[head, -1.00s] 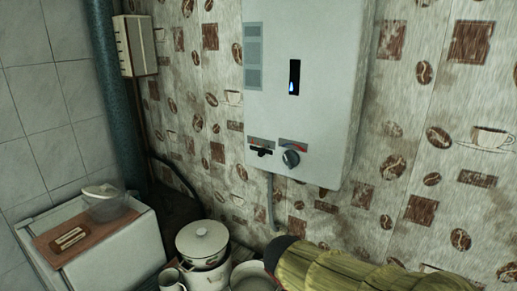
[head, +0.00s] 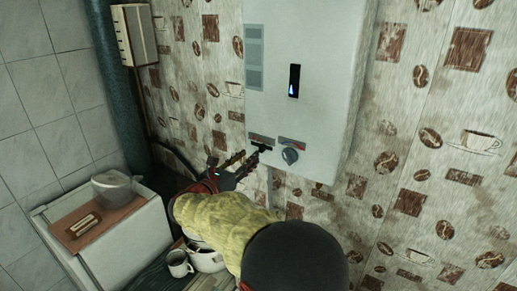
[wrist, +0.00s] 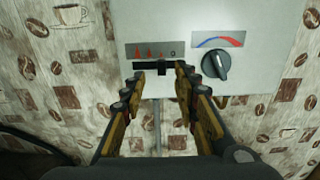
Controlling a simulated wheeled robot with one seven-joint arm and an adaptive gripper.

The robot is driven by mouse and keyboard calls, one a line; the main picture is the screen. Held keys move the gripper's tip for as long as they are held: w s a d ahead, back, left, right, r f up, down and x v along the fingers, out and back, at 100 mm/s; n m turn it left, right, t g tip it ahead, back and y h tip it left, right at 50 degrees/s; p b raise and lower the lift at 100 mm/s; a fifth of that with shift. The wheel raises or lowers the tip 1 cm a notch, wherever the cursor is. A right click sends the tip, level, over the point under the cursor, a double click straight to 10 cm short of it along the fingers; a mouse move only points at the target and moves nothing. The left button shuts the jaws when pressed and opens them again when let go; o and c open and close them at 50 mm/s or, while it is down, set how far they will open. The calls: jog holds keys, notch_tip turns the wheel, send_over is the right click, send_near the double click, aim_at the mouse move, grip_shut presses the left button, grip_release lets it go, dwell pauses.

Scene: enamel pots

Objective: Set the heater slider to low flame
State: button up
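The white heater (head: 305,70) hangs on the wall. Its slider (wrist: 162,68) is a black knob in a dark horizontal slot low on the front panel, below a row of red flame marks (wrist: 150,53) with a 0 mark at the right. The knob sits right of the slot's middle, near the smallest flame and the 0. It also shows in the head view (head: 262,147). My gripper (wrist: 160,76) is open, with one fingertip left of the knob and the other right of it. I cannot tell whether either touches it.
A round temperature dial (wrist: 215,65) under a blue-red arc is close right of the slider. A pipe (wrist: 157,125) runs down below the heater.

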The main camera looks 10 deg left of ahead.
aim_at(260, 147)
jog(key=p+x, duration=0.1)
jog(key=x, duration=0.6)
jog(key=shift+w+d+p, duration=0.2)
jog(key=shift+w+p, duration=0.05)
jog(key=shift+p, duration=0.1)
jog(key=shift+c, duration=0.2)
grip_shut()
dwell(0.4)
